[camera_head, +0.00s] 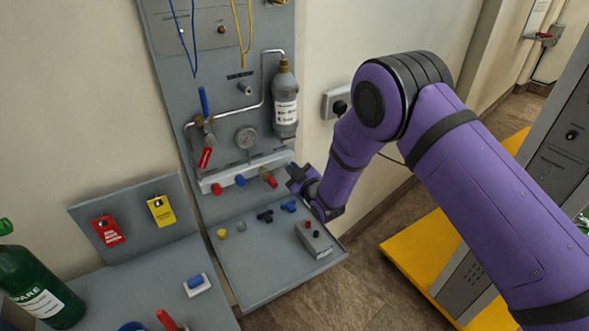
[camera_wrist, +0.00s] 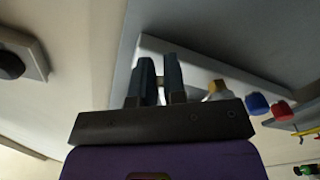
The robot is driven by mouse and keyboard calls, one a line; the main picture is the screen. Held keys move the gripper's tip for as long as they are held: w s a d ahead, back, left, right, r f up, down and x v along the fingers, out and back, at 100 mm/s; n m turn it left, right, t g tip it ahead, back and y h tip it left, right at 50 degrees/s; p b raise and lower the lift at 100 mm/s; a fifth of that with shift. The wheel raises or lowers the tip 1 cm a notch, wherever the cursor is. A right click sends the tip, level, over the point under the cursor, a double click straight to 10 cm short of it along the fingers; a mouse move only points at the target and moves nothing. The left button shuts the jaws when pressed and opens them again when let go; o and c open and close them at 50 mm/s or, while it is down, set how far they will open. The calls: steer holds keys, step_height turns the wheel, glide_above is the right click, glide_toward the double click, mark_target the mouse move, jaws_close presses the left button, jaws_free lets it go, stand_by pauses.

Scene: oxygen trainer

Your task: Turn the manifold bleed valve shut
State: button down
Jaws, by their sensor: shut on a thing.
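The manifold (camera_head: 245,172) is a pale bar low on the grey wall panel, with red and blue knobs along its front. It also shows in the wrist view (camera_wrist: 190,66). My gripper (camera_head: 291,172) is at the manifold's right end. In the wrist view my gripper (camera_wrist: 160,75) has its two dark fingers close together on a small metal part at that end, which I take as the bleed valve (camera_wrist: 161,84). Most of this part is hidden by the fingers, so its turn angle cannot be told.
A shelf (camera_head: 260,262) with small coloured parts and a grey box (camera_head: 314,240) lies below. A wall socket (camera_head: 337,102) is right of the panel. Clear wall lies beside it.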

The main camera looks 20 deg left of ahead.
mark_target(285, 157)
steer(key=m, duration=0.6)
steer(key=shift+s+a+f, duration=0.25)
steer(key=shift+s+a, duration=0.05)
steer(key=shift+s, duration=0.1)
steer(key=shift+m, duration=0.3)
steer(key=c, duration=1.2)
jaws_free()
steer(key=shift+r, duration=0.15)
steer(key=shift+r, duration=0.3)
step_height(285, 157, up, 3)
steer(key=shift+f, duration=0.15)
steer(key=s+d, duration=0.2)
steer(key=s, duration=0.2)
steer(key=s+d+r, duration=0.1)
steer(key=s+d, duration=0.2)
steer(key=s, duration=0.2)
steer(key=s+d, duration=0.3)
steer(key=s, duration=0.1)
steer(key=shift+s+d+r, duration=0.15)
steer(key=shift+s+r, duration=0.1)
steer(key=shift+s, duration=0.1)
